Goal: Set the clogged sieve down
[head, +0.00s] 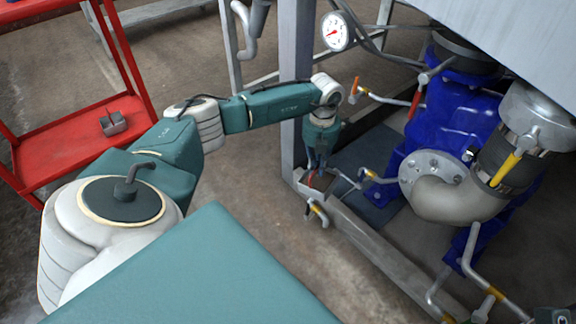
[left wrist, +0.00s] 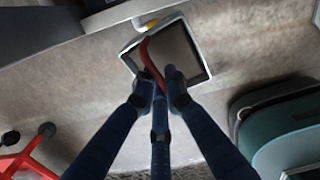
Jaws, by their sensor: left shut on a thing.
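My left gripper (head: 316,168) reaches down beside the foot of the machine's grey leg. In the left wrist view its fingertips (left wrist: 161,86) are shut on the red curved handle (left wrist: 150,60) of a square framed piece, which I take to be the sieve (left wrist: 186,42). The sieve has a light rim, a dark inner edge and a brownish inside. In the head view the sieve (head: 320,183) is small and partly covered by the fingers. I cannot tell whether it touches anything below. My right gripper does not show.
A red shelf cart (head: 75,140) at left holds a small grey metal container (head: 113,123). Blue machinery (head: 455,120), a curved pipe (head: 440,195) and valve handles crowd the right side. A thin pipe with a yellow band (head: 315,206) is close to the sieve. Floor left of the leg is clear.

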